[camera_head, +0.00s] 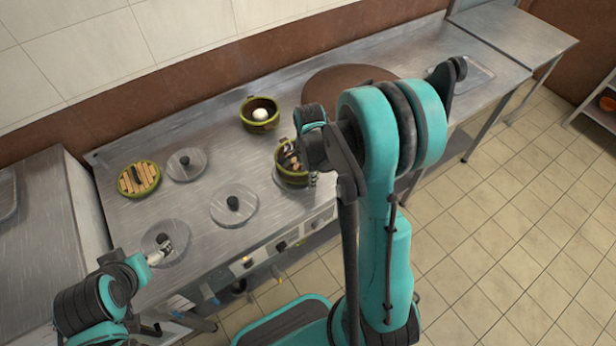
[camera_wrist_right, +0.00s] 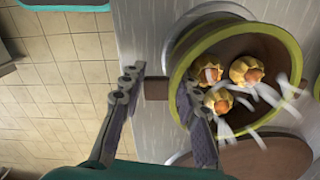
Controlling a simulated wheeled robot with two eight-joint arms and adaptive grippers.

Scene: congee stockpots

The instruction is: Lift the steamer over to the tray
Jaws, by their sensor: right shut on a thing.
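A green-rimmed round steamer (camera_head: 289,179) with several yellow dumplings stands at the front right of the steel counter, partly hidden by my right arm. In the right wrist view, the steamer (camera_wrist_right: 180,62) is tilted in the picture, with its dark handle block between my fingers. My right gripper (camera_wrist_right: 158,88) is shut on that handle, at the steamer's side. The tray (camera_head: 472,74) lies at the counter's right back, partly behind my right arm. My left gripper (camera_head: 158,258) is at the front left, near a lid; its jaw opening is unclear.
Another green steamer (camera_head: 260,114) holds a white bun. A round slatted piece with a green rim (camera_head: 138,178) lies at the left. Several knobbed metal lids, including one in the middle (camera_head: 234,205), cover the counter. A brown round board (camera_head: 340,84) lies between the steamers and the tray.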

